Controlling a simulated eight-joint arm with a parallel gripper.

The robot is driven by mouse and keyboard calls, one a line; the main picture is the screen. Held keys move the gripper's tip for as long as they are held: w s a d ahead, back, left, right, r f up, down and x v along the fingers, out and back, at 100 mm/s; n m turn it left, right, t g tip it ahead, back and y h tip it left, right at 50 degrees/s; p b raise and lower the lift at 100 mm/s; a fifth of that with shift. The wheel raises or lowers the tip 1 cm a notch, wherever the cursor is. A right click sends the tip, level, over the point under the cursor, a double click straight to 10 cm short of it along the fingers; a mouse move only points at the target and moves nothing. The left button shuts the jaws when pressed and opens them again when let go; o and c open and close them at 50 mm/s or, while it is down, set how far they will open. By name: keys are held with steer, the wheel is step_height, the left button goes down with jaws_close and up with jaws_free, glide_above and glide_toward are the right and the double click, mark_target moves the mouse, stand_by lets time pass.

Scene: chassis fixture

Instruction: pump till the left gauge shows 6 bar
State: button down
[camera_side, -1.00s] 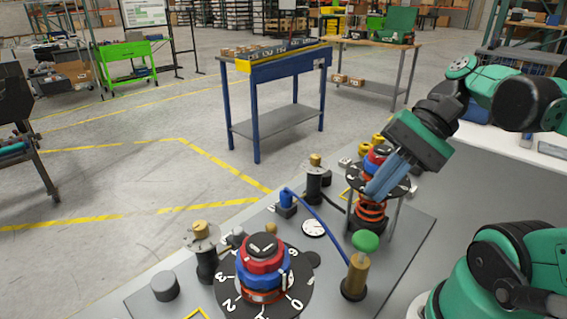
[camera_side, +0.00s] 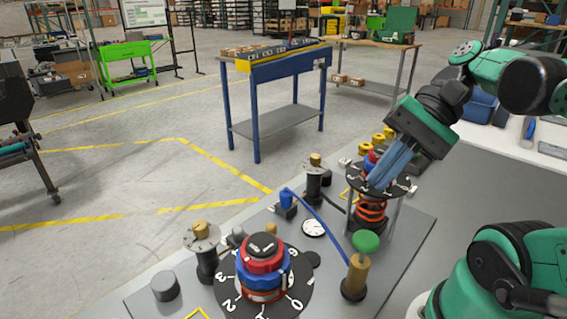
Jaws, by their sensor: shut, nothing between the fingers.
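The pump, a brass cylinder (camera_side: 355,276) with a green round knob (camera_side: 366,241), stands at the right of the fixture plate. A small white gauge (camera_side: 313,228) lies on the plate left of it; its needle is too small to read. A blue hose (camera_side: 322,222) runs from a blue fitting (camera_side: 287,203) to the pump. My gripper (camera_side: 376,188) is shut and empty. It points down and left, over or in front of the rear dial stack (camera_side: 370,210), above and behind the green knob. It appears apart from the knob, and it hides part of the rear dial.
A large numbered dial with red and blue rings (camera_side: 262,268) stands at the front.

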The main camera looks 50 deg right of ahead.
mark_target(367, 236)
steer(key=shift+f, duration=3.4)
steer(key=shift+f, duration=0.4)
steer(key=shift+f, duration=1.25)
stand_by(0.5)
steer(key=shift+r, duration=1.7)
steer(key=shift+r, duration=2.5)
